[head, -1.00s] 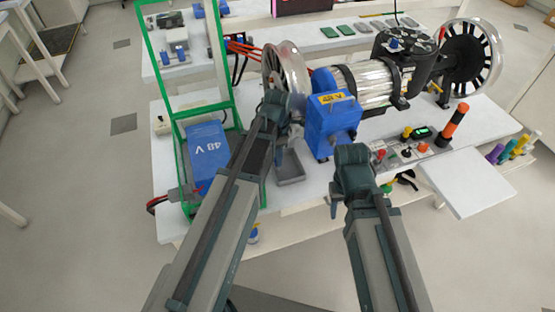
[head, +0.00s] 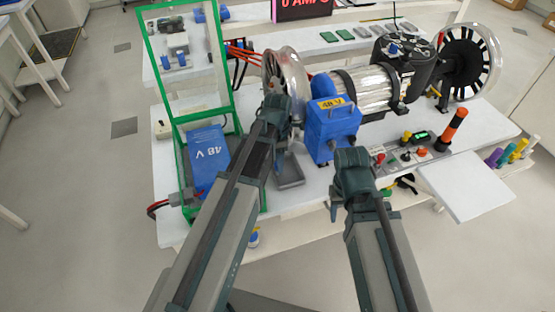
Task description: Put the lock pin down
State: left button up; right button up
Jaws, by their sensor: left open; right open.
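I cannot make out a lock pin in the head view. My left gripper (head: 278,108) is open, over the bench in front of the silver wheel and left of the blue 48 V box (head: 332,132). A small grey tray (head: 291,183) lies on the bench below it, partly hidden by my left arm. My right gripper (head: 350,172) is open, near the bench's front edge, below and right of the blue box. The fingertips of both are small and partly hidden by the wrists.
A green frame (head: 180,120) with a blue 48 V battery (head: 207,158) stands at the left. A motor (head: 365,90) between wheels fills the back right. A control panel (head: 420,148) with an orange-black post (head: 452,128) is at the right. A white side shelf (head: 468,190) is clear.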

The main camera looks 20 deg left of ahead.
notch_tip(320, 180, up, 12)
jog(key=p, duration=1.1)
jog(key=shift+f, duration=0.2)
